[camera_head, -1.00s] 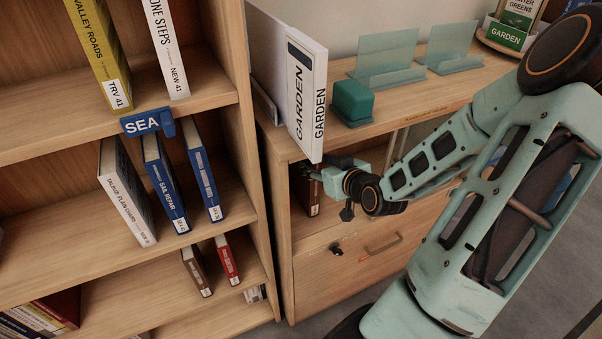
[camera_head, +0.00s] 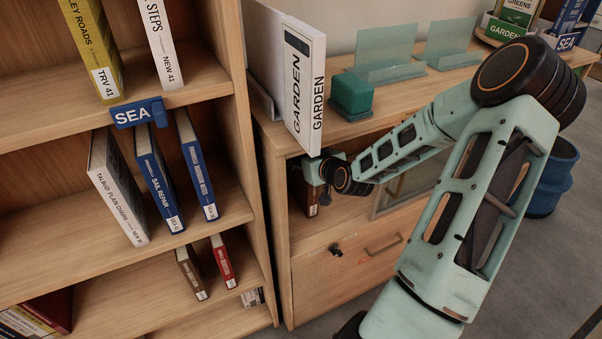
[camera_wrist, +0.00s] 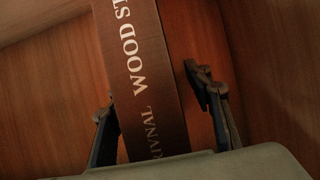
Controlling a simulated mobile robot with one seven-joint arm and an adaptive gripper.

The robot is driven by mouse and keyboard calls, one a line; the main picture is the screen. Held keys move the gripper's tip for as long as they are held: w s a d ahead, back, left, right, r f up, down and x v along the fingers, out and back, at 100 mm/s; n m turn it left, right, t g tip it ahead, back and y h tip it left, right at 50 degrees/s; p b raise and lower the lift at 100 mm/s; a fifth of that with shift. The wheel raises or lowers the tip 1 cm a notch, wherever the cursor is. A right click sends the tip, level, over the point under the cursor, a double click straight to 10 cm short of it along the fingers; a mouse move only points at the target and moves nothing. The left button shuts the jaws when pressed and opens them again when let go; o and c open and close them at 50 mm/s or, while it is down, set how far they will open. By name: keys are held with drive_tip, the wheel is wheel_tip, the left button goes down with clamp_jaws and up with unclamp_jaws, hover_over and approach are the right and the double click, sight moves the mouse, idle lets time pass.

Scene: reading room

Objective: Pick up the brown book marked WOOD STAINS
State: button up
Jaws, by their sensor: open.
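The brown book (camera_wrist: 150,70) stands in the wrist view with light spine lettering, of which "WOOD ST" and "RIVNAL" show. Its upper end runs out of the picture. My gripper (camera_wrist: 155,108) is open, with one finger on each side of the spine. A gap shows at the right finger; the left finger is close to the book's edge, and I cannot tell whether it touches. In the head view my gripper (camera_head: 318,170) is at the cabinet's open compartment, and part of the brown book (camera_head: 311,200) shows below it.
Wooden walls enclose the book's compartment. A white GARDEN binder (camera_head: 303,90) overhangs the cabinet top (camera_head: 375,122) just above my gripper. A drawer (camera_head: 350,262) lies below. A bookcase (camera_head: 262,215) stands close on the left. A blue bin (camera_head: 552,178) stands at right.

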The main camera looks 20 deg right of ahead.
clamp_jaws()
idle(0.3)
drive_tip(key=shift+r, duration=0.15)
